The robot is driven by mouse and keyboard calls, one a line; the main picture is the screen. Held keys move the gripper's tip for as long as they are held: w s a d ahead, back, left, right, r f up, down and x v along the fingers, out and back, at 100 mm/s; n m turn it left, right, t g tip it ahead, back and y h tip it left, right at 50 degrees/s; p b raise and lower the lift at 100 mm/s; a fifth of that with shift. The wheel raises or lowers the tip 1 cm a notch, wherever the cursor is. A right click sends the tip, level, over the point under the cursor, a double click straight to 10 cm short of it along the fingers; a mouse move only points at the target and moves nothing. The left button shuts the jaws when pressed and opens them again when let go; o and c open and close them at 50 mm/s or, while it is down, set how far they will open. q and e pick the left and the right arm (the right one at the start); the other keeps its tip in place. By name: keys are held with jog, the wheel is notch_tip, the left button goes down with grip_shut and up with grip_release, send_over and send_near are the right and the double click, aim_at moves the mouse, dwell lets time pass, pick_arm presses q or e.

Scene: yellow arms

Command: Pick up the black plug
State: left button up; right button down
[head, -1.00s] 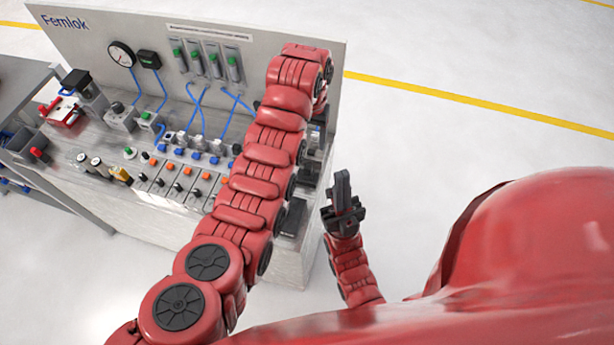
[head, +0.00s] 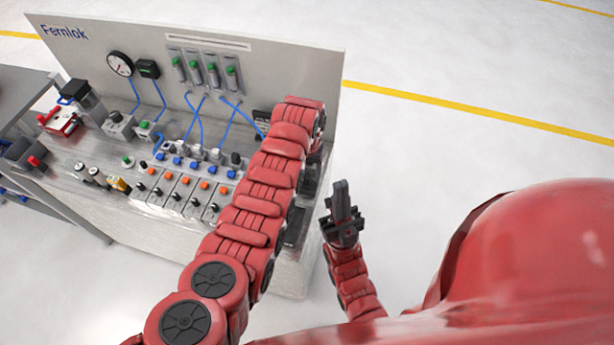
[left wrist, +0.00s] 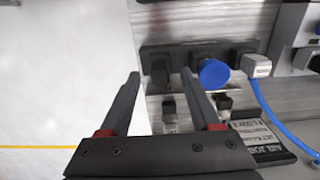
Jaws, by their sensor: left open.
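In the left wrist view my left gripper (left wrist: 163,103) is open, and nothing is held between its fingers. A black plug-like block (left wrist: 158,71) sits on a dark strip ahead of the fingertips, in line with the gap. Smaller black pieces (left wrist: 168,109) show below it between and beside the fingers. I cannot tell for certain which black piece is the plug. In the head view my left arm hides its own gripper and the bench's right end. My right gripper (head: 341,215) is clear of the bench, pointing up; its finger gap is not clear.
A blue round cap (left wrist: 213,73) and a grey-white connector (left wrist: 256,65) with a blue tube stand right of the block. The bench (head: 150,215) carries valves, switches and a gauge (head: 120,64) before an upright panel (head: 240,95). Floor right of the bench is clear.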

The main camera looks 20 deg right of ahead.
aim_at(307, 175)
pick_arm(q)
grip_shut()
jog(key=shift+r, duration=0.1)
dwell(0.4)
jog(key=shift+r+b, duration=0.5)
jog(key=shift+r, duration=0.25)
notch_tip(307, 175, up, 4)
jog(key=shift+w+r+b, duration=0.1)
jog(key=shift+r+b, duration=0.1)
jog(key=shift+b, duration=0.5)
jog(key=shift+r+p, duration=1.35)
jog(key=shift+r, duration=0.65)
